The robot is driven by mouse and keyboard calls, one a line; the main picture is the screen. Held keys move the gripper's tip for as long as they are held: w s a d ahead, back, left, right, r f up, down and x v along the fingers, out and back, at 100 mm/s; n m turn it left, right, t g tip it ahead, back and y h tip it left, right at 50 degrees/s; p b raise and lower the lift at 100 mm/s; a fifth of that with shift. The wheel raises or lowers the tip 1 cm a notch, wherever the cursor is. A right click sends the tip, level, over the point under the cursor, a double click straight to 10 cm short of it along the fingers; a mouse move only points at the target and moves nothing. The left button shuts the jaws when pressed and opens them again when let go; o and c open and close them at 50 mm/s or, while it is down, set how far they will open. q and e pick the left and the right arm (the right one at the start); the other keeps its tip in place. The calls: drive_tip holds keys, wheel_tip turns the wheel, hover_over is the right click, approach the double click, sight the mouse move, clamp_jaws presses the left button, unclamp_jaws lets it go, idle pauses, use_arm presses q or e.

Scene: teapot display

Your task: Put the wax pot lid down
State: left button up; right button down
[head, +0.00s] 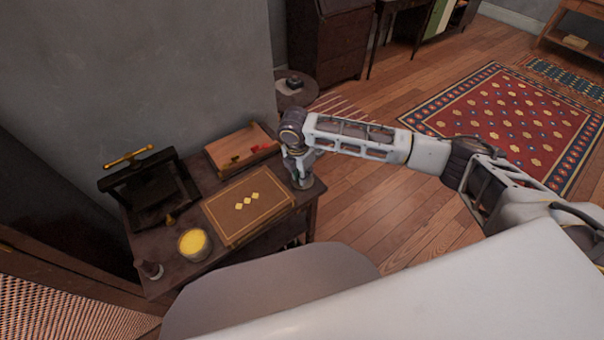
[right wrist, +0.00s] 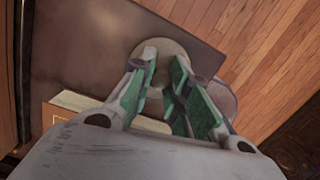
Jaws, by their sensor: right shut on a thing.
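The wax pot (head: 193,243) stands uncovered near the front of the small dark table, with yellow wax showing inside. My right gripper (head: 302,178) points down over the table's right end. It is shut on the wax pot lid (head: 304,185), a small round brownish disc, and hides part of it. In the right wrist view the lid (right wrist: 178,48) shows beyond and between the green-padded fingers (right wrist: 162,70), over the table corner. I cannot tell whether the lid touches the table top. My left gripper is not in view.
A brown book or folder (head: 247,204) with yellow diamonds lies just left of the gripper. Behind it is an open wooden box (head: 242,148) with red items. A dark press (head: 150,185) and a small dark stamp (head: 150,269) stand further left. The table's right edge is close to the lid.

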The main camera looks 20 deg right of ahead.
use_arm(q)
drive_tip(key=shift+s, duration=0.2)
use_arm(e)
drive_tip(key=shift+f, duration=0.1)
drive_tip(key=c, duration=1.4)
unclamp_jaws()
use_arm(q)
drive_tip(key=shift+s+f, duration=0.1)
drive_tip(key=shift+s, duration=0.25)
use_arm(e)
drive_tip(key=shift+o, duration=0.2)
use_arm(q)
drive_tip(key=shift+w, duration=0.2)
use_arm(e)
drive_tip(key=shift+a+r, duration=0.1)
drive_tip(key=shift+r, duration=0.55)
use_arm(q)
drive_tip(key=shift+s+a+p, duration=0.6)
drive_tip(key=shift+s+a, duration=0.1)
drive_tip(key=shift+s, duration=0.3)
use_arm(e)
wheel_tip(320, 180, up, 11)
drive_tip(key=a, duration=0.1)
drive_tip(key=shift+s, duration=0.35)
drive_tip(key=shift+f, duration=0.1)
